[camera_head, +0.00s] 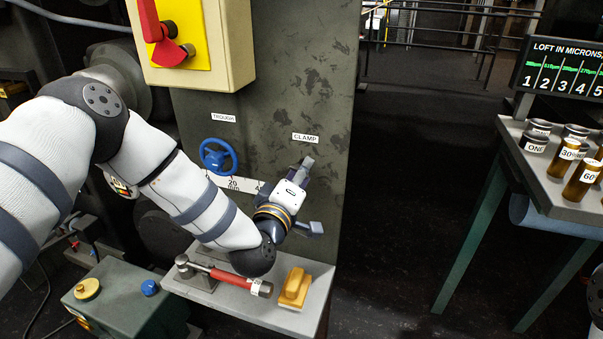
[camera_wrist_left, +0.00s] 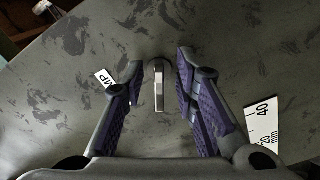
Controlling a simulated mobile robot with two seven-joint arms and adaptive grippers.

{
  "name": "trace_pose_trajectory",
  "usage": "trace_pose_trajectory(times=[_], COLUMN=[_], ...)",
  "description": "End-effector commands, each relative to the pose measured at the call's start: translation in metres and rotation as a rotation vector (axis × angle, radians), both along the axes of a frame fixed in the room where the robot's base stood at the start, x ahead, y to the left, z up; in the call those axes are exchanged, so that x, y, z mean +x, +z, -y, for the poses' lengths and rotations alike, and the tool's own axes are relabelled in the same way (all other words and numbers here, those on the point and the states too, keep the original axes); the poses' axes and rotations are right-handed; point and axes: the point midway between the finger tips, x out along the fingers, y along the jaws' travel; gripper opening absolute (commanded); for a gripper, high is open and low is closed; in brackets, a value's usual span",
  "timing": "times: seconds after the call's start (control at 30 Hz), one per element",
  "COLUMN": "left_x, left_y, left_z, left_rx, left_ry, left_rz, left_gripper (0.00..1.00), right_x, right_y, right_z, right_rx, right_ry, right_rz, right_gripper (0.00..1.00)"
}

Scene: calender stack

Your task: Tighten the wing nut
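The wing nut (camera_wrist_left: 158,84) shows in the left wrist view as a small pale metal piece standing out from the grey panel, midway between the fingers. My left gripper (camera_wrist_left: 157,88) is open, with one purple-padded finger on each side of it; a gap shows on both sides and neither pad visibly touches it. In the head view my left gripper (camera_head: 304,166) reaches the panel (camera_head: 306,60) just below the CLAMP label (camera_head: 305,138), and the nut is hidden there behind the gripper. My right gripper is not in view.
A blue handwheel (camera_head: 218,155) under the TROUGH label and a scale strip (camera_head: 236,184) are left of my gripper. Below are a shelf (camera_head: 226,299) with a red-handled tool (camera_head: 240,281) and a yellow block (camera_head: 294,287). A table with jars (camera_head: 571,156) stands right.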

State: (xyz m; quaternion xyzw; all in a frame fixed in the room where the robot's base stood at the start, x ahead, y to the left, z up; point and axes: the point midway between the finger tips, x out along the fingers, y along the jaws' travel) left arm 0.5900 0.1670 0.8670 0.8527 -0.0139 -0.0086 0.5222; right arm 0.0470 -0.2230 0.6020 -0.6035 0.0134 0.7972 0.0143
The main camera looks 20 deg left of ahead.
Motion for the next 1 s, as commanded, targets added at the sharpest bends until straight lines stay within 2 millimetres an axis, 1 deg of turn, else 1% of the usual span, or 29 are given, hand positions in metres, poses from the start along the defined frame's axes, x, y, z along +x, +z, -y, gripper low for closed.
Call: trace_pose_trajectory(times=[0.17,0.27,0.37,0.5,0.6,0.7,0.8,1.0], left_x=[0.0,-0.008,-0.03,-0.07,-0.094,-0.11,-0.119,-0.121], left_y=[0.0,0.0,0.0,-0.001,-0.001,-0.001,0.0,0.0], left_z=[0.0,0.0,0.0,-0.002,-0.003,-0.003,-0.004,-0.004], left_rx=[0.0,0.0,-0.002,-0.001,-0.002,0.0,0.0,0.0], left_ry=[-0.001,-0.002,-0.003,-0.002,-0.001,-0.002,0.0,0.0], left_rz=[0.0,-0.002,-0.004,-0.005,-0.004,-0.003,-0.001,0.0], left_gripper=[0.27,0.27,0.27,0.27,0.27,0.27,0.27,0.27], right_x=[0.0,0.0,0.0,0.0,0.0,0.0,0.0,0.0], right_y=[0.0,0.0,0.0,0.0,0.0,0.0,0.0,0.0], right_z=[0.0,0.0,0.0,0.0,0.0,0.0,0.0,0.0], right_rx=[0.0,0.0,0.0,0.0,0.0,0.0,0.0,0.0], right_ry=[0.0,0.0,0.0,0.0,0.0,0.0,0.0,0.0], right_rz=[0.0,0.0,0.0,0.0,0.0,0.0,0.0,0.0], right_gripper=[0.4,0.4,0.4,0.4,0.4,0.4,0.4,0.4])
